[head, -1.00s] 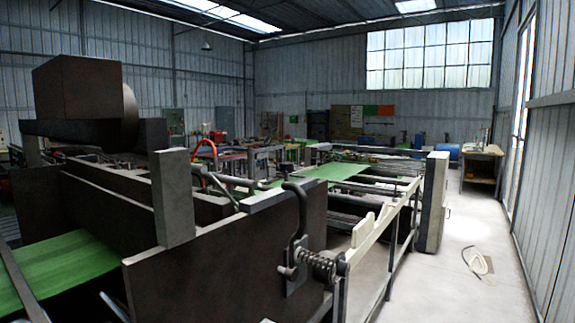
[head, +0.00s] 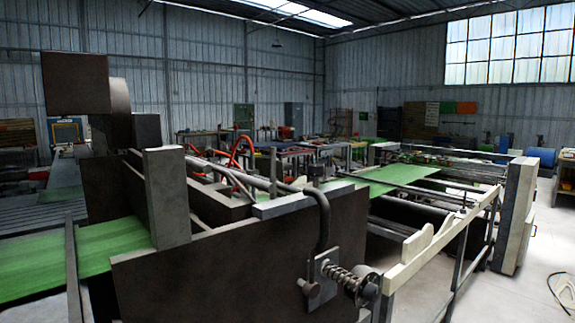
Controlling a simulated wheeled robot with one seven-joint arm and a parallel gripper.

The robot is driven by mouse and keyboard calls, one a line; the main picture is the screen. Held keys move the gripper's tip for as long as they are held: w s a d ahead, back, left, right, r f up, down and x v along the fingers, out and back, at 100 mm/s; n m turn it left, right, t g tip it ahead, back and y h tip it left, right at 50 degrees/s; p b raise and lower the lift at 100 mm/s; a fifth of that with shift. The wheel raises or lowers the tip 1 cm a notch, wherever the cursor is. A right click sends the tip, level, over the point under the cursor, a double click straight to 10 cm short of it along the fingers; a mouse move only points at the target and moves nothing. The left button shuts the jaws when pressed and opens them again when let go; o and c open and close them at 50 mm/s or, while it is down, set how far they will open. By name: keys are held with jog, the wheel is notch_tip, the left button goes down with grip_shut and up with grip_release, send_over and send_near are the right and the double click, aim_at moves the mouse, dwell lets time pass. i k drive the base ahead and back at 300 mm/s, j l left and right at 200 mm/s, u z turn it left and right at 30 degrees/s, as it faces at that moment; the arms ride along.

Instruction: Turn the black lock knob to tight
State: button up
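A large dark sack-converting machine fills the front of the head view. On its near side plate (head: 225,255) is a grey bracket (head: 322,268) with a bent dark handle (head: 323,215) rising above it. A coiled spring (head: 343,279) on a shaft sticks out to the right and ends in a dark round knob (head: 368,290). A smaller dark knob-like end (head: 309,288) shows at the bracket's lower left. I cannot tell for sure which is the black lock knob, nor whether it is tight. My gripper is out of view.
Green sheet material (head: 110,246) runs through the machine at left and again farther back. A pale rail (head: 435,240) and a tall pale box (head: 514,215) stand right of the spring. Open floor (head: 520,292) lies at lower right, with a loose hose (head: 562,290) on it.

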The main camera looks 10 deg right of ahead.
aim_at(315, 170)
jog(key=i+l+u, duration=0.15)
jog(key=l+u, duration=0.7)
jog(key=l, duration=0.25)
jog(key=l+u, duration=0.45)
jog(key=k+l+u, duration=0.15)
jog(key=l+u, duration=0.25)
jog(key=l, duration=0.25)
